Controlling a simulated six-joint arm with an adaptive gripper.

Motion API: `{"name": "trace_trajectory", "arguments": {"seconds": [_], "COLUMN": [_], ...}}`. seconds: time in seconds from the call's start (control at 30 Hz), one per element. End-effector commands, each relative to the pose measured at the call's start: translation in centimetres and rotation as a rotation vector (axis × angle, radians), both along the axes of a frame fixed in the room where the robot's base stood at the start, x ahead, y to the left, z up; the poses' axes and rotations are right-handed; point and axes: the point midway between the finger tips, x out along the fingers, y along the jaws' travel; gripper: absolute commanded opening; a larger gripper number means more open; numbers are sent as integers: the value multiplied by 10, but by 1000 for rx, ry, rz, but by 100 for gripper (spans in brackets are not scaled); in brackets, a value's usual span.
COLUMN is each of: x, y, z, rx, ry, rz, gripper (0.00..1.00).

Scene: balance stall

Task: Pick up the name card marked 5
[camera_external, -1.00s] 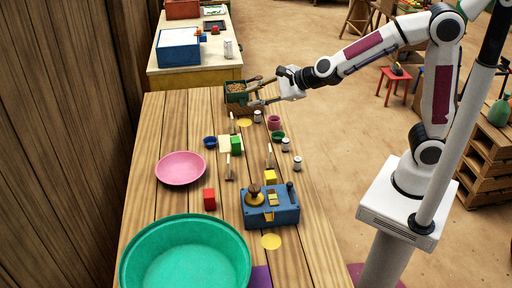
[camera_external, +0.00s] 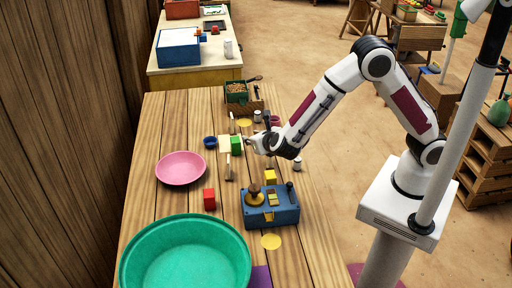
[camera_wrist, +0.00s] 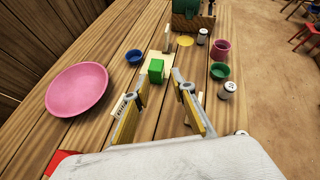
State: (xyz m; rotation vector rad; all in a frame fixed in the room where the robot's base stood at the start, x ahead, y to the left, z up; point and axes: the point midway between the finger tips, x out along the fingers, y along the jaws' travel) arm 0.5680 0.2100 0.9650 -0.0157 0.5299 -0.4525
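My gripper (camera_external: 250,143) is above the table, right of the green block (camera_external: 238,147). In the wrist view my gripper (camera_wrist: 158,84) has its fingers apart, with nothing held between them. A small upright card (camera_external: 228,167) stands in front of the green block; a pale card with dark marks (camera_wrist: 119,105) shows beside the left finger in the wrist view, partly covered. Another narrow upright card (camera_external: 232,123) stands farther back, and it shows in the wrist view (camera_wrist: 167,41). I cannot read a 5 on any card. A third card seen earlier is hidden behind my arm.
A pink plate (camera_external: 180,168) and red block (camera_external: 209,199) lie left. A blue box with knobs (camera_external: 284,213) and yellow block (camera_external: 270,177) stand nearer the camera. Shaker-like canisters (camera_wrist: 227,90) and cups (camera_wrist: 221,50) stand right. A green crate (camera_external: 236,96) is at the back.

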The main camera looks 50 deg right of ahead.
Motion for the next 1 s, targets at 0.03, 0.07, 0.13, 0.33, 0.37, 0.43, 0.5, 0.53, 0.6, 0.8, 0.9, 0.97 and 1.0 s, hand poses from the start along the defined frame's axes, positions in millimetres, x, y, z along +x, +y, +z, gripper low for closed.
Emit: {"name": "trace_trajectory", "arguments": {"seconds": [0.03, 0.07, 0.13, 0.33, 0.37, 0.43, 0.5, 0.53, 0.6, 0.8, 0.9, 0.97, 1.0], "x": [-7, -11, -21, -49, -53, -61, -66, -68, -71, -73, -73, -73, -72], "y": [0, -1, -4, -11, -12, -13, -15, -15, -15, -16, -16, -16, -16], "z": [-11, -16, -27, -50, -53, -59, -63, -64, -66, -67, -66, -66, -67], "rx": [7, 15, 25, 40, 39, 37, 35, 35, 33, 34, 33, 33, 33], "ry": [-14, -24, -52, -134, -140, -152, -163, -166, -170, -175, -175, -174, -174], "rz": [-49, -82, -154, -324, -340, -373, -397, -405, -417, -424, -424, -424, -424], "gripper": [25, 25, 25, 25, 25, 25, 25, 25, 25, 25, 25, 25, 25]}}
